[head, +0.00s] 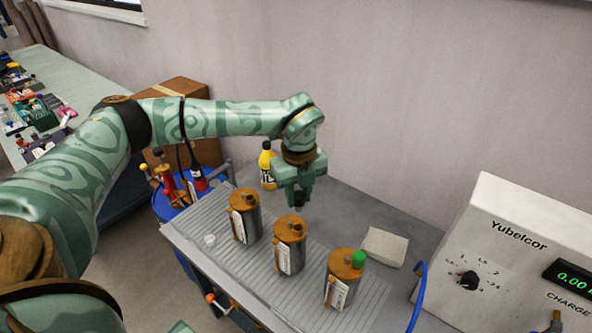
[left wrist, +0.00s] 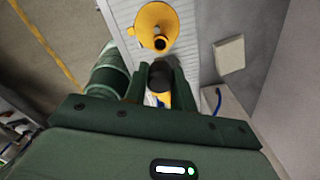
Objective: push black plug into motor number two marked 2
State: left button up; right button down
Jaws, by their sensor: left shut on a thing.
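Three metal motors with orange caps stand in a row: the left motor (head: 245,220), the middle motor (head: 290,248) and the right motor (head: 344,285), which has a green plug (head: 358,258). Their white labels are too small to read, so I cannot tell which is marked 2. My left gripper (head: 299,192) is shut on the black plug (head: 299,199), pointing down in the air above and behind the middle motor. The left wrist view shows the plug (left wrist: 160,76) between the fingers and an orange motor cap (left wrist: 150,18) beyond it, apart from the plug. My right gripper is not seen.
The motors stand on a grey ribbed tray (head: 262,278). A pale block (head: 384,247) lies behind the right motor, and a yellow bottle (head: 267,168) stands behind my left gripper. A white control box (head: 505,235) and a blue hose (head: 417,295) are at the right.

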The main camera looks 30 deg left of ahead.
aim_at(298, 210)
pick_arm(q)
jog(key=shift+w+a+r, duration=0.1)
jog(key=shift+r, duration=0.05)
jog(key=shift+m, duration=0.3)
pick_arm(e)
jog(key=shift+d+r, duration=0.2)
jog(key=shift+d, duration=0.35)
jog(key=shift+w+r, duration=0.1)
